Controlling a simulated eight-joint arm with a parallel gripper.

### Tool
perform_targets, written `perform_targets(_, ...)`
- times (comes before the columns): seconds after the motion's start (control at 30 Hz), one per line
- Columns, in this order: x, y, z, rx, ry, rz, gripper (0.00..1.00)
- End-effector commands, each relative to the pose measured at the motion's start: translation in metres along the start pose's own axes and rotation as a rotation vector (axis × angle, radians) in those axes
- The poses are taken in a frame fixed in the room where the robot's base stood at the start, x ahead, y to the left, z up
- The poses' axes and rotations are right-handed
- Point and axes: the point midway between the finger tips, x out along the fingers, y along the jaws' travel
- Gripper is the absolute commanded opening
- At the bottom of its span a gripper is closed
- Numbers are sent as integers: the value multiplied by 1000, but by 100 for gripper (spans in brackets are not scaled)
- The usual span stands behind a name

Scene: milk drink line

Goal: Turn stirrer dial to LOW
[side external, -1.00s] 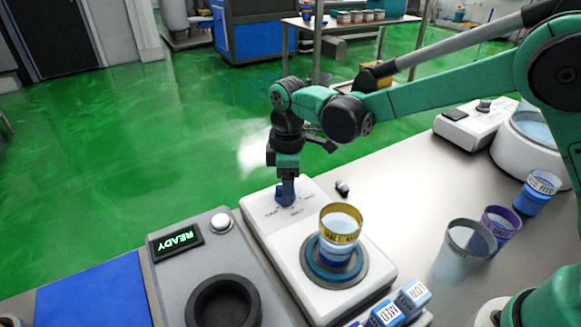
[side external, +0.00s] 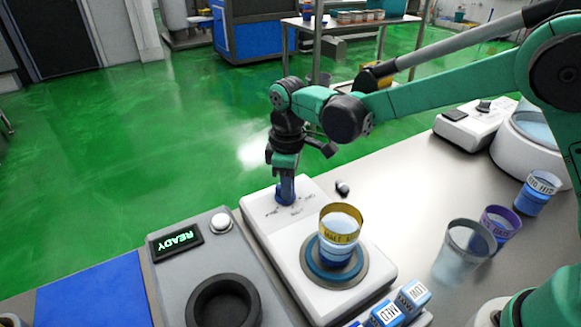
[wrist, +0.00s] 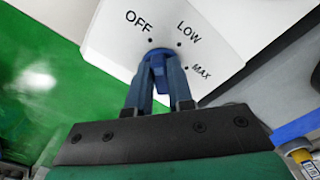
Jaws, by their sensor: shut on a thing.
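The white stirrer (side external: 268,217) stands on the steel table, with a cup (side external: 340,232) with a yellow band upright on its round plate. The blue stirrer dial (wrist: 158,54) sits at the stirrer's far end; OFF, LOW and MAX with black dots are printed around it in the wrist view. My gripper (side external: 286,196) points straight down over the dial. In the wrist view its two blue fingers (wrist: 160,82) are shut on the dial, one on each side. The fingers hide much of the dial, and I cannot tell which mark its pointer faces.
A grey machine with a READY display (side external: 175,240) and a dark round well (side external: 223,300) stands at the left. Small labelled blocks (side external: 413,297) lie at the front. Several cups (side external: 464,246) stand at the right.

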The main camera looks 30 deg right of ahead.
Motion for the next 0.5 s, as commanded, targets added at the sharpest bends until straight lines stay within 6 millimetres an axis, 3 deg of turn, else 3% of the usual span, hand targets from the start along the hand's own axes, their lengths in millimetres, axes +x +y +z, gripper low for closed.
perform_targets(0.5,0,-2,-1,477,0,1,0)
